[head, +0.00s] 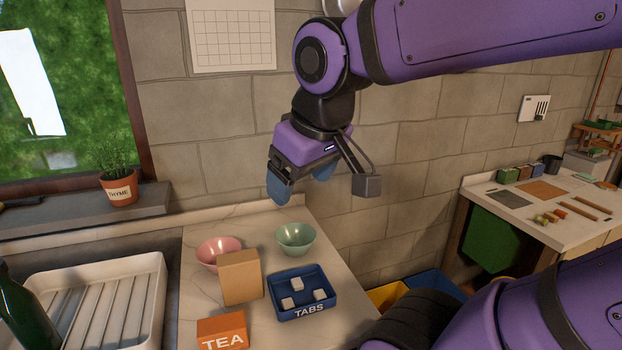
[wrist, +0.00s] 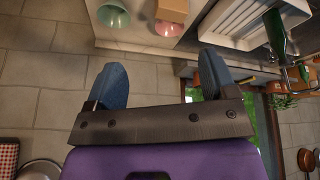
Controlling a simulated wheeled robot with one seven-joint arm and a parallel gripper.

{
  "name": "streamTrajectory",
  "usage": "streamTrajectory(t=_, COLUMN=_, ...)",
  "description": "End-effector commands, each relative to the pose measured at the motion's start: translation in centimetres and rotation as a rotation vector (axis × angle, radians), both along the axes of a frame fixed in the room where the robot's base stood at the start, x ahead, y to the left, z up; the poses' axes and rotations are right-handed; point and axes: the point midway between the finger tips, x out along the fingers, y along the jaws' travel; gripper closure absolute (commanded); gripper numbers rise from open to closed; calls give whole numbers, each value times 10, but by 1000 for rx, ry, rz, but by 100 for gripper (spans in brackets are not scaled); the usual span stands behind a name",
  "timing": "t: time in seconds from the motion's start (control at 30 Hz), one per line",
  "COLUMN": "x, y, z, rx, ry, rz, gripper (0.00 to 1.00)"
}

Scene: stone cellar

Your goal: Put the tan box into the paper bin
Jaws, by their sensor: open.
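The tan box (head: 240,277) stands upright on the pale counter, in front of the pink bowl and left of the blue tray. In the wrist view the tan box (wrist: 173,10) shows at the top edge, partly cut off. My gripper (head: 303,180) is open and empty, raised above the counter's back part and near the stone wall. Its two blue fingers (wrist: 158,82) are spread with nothing between them. A yellow bin (head: 388,296) and a blue bin (head: 436,281) show low beyond the counter's right side, partly hidden by my arm. I cannot tell which is the paper bin.
A pink bowl (head: 213,250), a green bowl (head: 295,238), a blue TABS tray (head: 303,305) with white cubes and an orange TEA box (head: 222,333) crowd the counter (head: 197,293). A white drying rack (head: 100,297) and green bottle (head: 20,310) stand left.

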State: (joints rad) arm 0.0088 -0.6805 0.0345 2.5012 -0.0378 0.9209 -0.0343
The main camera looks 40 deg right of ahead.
Motion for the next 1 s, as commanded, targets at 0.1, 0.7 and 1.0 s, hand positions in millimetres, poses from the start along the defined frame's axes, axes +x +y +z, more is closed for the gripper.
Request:
streamTrajectory(t=0.1, x=-13, y=-1, z=2, rx=48, ry=-42, rz=-36, gripper=22)
streamTrajectory(t=0.7, x=53, y=4, z=-22, rx=313, ry=64, rz=-493, gripper=17)
streamTrajectory(t=1.0, x=110, y=7, z=-58, rx=451, ry=168, rz=-896, gripper=17)
